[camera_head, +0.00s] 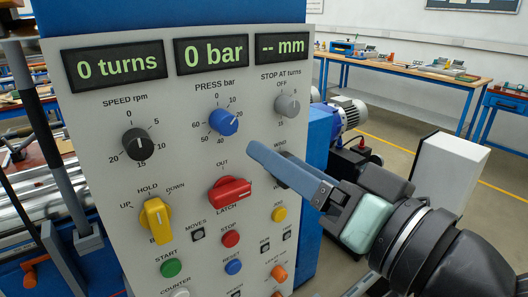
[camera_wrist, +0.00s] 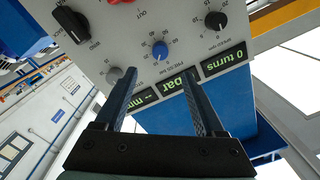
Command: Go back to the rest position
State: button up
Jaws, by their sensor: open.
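My gripper (camera_head: 285,170) is in front of the right side of the grey control panel (camera_head: 105,195), its blue fingers pointing left towards it. It hides part of a black knob labelled WIND. In the wrist view my gripper (camera_wrist: 160,95) shows two fingers apart with nothing between them. The panel fills the upper part of that view, upside down, with the blue PRESS knob (camera_wrist: 160,50) beyond the fingertips. I cannot tell whether the fingers touch the panel.
The displays read 0 turns (camera_head: 115,66), 0 bar (camera_head: 212,53) and -- mm (camera_head: 283,48). A yellow HOLD knob (camera_head: 157,220) and red LATCH knob (camera_head: 229,192) sit lower. A white cabinet (camera_head: 445,172) stands at right. A workbench (camera_head: 400,70) runs along the back.

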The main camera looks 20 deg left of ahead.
jog(key=shift+s+d, duration=0.25)
jog(key=shift+d, duration=0.05)
jog(key=w+d+r+m+t+h+p, duration=0.1)
jog(key=w+r+t+h+p, duration=0.1)
jog(key=r+t+h, duration=0.4)
jog(key=w+d+r+m+t+h+p, duration=0.15)
jog(key=r+t, duration=0.25)
jog(key=r, duration=0.4)
jog(key=s+d+r+m+t+h+p, duration=0.1)
jog(key=s+d+r+t+h+p, duration=0.1)
jog(key=s+r+t+h, duration=0.4)
notch_tip(320, 180, up, 4)
jog(key=shift+s+d+r+h, duration=0.2)
jog(key=shift+s+d+h, duration=0.45)
jog(key=shift+s, duration=0.5)
